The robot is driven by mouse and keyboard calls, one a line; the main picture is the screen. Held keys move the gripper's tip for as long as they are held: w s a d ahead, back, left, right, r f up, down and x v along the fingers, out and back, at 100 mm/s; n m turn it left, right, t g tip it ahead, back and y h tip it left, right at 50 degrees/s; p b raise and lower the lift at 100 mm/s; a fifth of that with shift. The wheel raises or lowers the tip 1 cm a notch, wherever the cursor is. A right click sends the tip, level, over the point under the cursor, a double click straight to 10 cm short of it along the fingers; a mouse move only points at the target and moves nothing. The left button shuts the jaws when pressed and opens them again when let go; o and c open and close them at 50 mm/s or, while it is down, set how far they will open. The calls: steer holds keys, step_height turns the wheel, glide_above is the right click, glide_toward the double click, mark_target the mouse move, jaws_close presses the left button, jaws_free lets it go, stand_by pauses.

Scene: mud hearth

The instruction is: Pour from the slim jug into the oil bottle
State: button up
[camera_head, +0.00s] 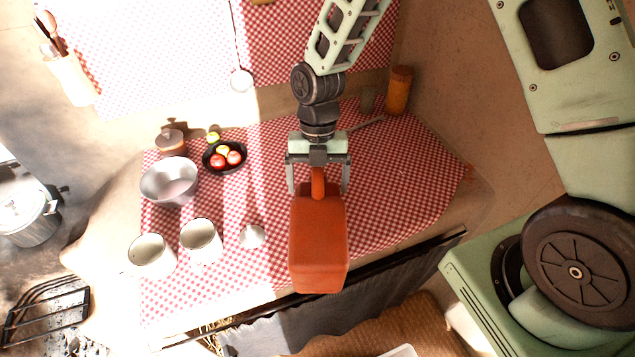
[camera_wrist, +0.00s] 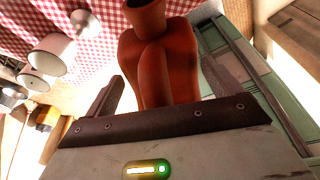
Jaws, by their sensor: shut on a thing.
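The slim jug (camera_head: 318,245) is orange-red and boxy, with a handle and a short neck. My gripper (camera_head: 318,180) is shut on its handle at the front of the checked table. In the wrist view the jug (camera_wrist: 185,55) lies between my gripper's fingers (camera_wrist: 160,90), its round mouth at the top edge. I cannot tell how far it is above the cloth. I cannot make out the oil bottle for sure; a tall orange-brown cylinder (camera_head: 398,91) and a dim greenish glass vessel (camera_head: 367,98) stand at the back right.
On the left stand a metal bowl (camera_head: 168,183), two white mugs (camera_head: 150,256) (camera_head: 200,241), a small pale cup (camera_head: 251,236) and a lidded brown pot (camera_head: 171,141). A black dish (camera_head: 236,168) holds red and yellow fruit. The cloth (camera_head: 415,180) right of the jug is clear.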

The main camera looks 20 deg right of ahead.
steer(key=shift+w+d+r+g+y+p, duration=0.1)
steer(key=shift+w+r+g+y+p, duration=0.3)
steer(key=shift+g+p, duration=0.5)
stand_by(5.6)
steer(key=shift+s+t, duration=0.1)
steer(key=shift+t, duration=0.2)
